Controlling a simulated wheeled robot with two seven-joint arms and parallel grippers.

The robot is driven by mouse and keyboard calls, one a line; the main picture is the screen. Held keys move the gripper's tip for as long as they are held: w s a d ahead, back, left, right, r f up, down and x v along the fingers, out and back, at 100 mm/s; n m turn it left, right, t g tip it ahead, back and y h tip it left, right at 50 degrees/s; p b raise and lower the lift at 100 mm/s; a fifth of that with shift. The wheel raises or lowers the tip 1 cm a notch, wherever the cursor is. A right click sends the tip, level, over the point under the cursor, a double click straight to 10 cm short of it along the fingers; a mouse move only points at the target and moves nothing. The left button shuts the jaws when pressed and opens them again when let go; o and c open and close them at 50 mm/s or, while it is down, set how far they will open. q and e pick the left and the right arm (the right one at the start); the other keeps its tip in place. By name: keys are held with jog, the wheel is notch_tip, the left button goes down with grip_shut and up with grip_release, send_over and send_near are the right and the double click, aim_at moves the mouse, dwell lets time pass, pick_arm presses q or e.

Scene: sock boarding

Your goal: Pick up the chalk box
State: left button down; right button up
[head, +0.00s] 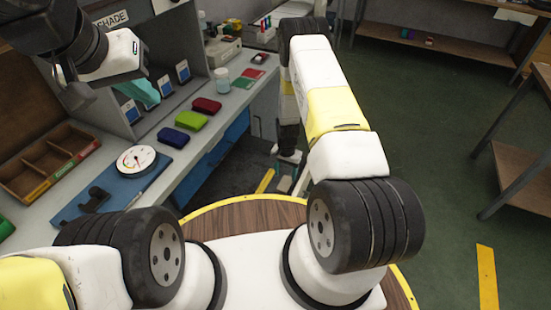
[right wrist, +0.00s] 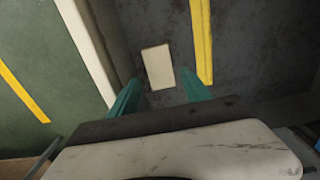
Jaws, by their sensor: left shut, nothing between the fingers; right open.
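The chalk box is most likely the small cream block (right wrist: 158,66) on the dark grey floor in the right wrist view. It lies ahead of and between the two teal fingers of my right gripper (right wrist: 160,92), which are spread apart and empty. In the head view my right gripper (head: 285,177) is low near the floor beside the bench; I cannot make out the box clearly there. My left gripper (head: 147,94) is up over the bench at the left, its teal fingers together with nothing seen between them.
A yellow strip (right wrist: 201,40) runs close to the right of the block, and a pale upright edge (right wrist: 88,45) stands to its left. The grey bench (head: 190,150) holds a dial gauge (head: 137,160) and green and red pads. Open green floor (head: 440,150) lies at right.

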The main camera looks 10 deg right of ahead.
aim_at(286, 183)
notch_tip(286, 183, down, 8)
jog(key=shift+d+r, duration=0.1)
jog(key=shift+r, duration=0.1)
jog(key=c, duration=1.2)
